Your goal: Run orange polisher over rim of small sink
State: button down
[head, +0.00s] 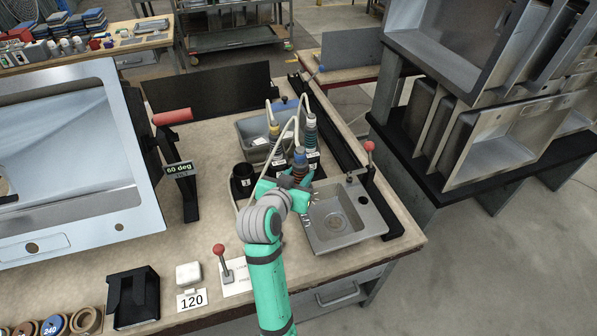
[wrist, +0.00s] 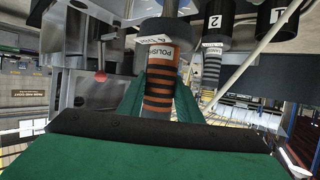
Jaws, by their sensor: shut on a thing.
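The small sink (head: 368,221) is a steel basin with a flat rim, lying on the bench at the right in the head view. My gripper (head: 296,186) is just left of the sink's back left corner.
Black holder cups (head: 243,181) and another corded tool (head: 310,130) are close by. A red-knobbed clamp lever (head: 370,147) rises at the sink's back right. A large sink (head: 140,190) fills the left.

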jog(key=shift+s+d, duration=0.25)
jog(key=shift+s, duration=0.4)
jog(key=shift+s+d, duration=0.2)
jog(key=shift+s, duration=0.45)
jog(key=shift+s+d, duration=0.25)
jog(key=shift+s, duration=0.45)
jog(key=shift+s+d, duration=0.25)
jog(key=shift+s, duration=0.4)
notch_tip(320, 180, up, 7)
jog(key=s, duration=0.1)
jog(key=shift+s+d, duration=0.25)
jog(key=shift+s, duration=0.15)
